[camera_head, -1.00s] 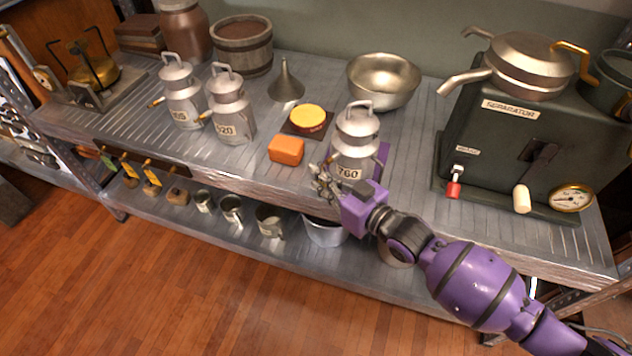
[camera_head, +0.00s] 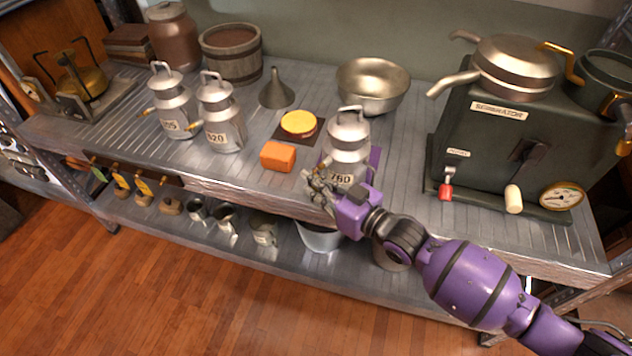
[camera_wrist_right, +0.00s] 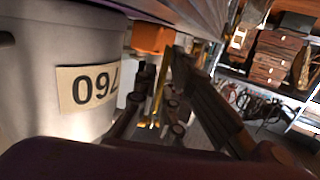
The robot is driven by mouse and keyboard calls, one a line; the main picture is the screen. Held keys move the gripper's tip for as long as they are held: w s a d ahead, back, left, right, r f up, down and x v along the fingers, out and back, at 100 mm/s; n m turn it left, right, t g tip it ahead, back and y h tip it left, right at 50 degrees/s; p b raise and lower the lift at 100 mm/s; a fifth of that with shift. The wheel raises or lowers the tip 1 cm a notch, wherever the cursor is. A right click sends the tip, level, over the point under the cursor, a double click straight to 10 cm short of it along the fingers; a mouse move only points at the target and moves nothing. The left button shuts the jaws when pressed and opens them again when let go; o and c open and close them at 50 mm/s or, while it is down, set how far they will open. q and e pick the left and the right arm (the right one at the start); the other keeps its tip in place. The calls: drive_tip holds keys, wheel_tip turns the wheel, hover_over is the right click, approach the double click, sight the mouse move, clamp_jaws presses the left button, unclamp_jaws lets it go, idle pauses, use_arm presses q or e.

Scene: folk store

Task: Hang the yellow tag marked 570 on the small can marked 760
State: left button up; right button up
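Yellow tags (camera_head: 143,187) hang at the shelf's front left, numbers unreadable. My left gripper is out of view.
An orange block (camera_head: 278,156) and a yellow round piece (camera_head: 298,123) lie left of the can. Cans marked 520 (camera_head: 222,130) and another (camera_head: 174,112) stand farther left. The separator (camera_head: 500,150) is at right. A metal bowl (camera_head: 372,88) stands behind.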

drive_tip(key=shift+o, duration=1.3)
drive_tip(key=shift+s+d, duration=0.3)
drive_tip(key=shift+d, duration=0.05)
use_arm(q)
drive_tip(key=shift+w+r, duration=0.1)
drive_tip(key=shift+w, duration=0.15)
use_arm(e)
drive_tip(key=v, duration=1.1)
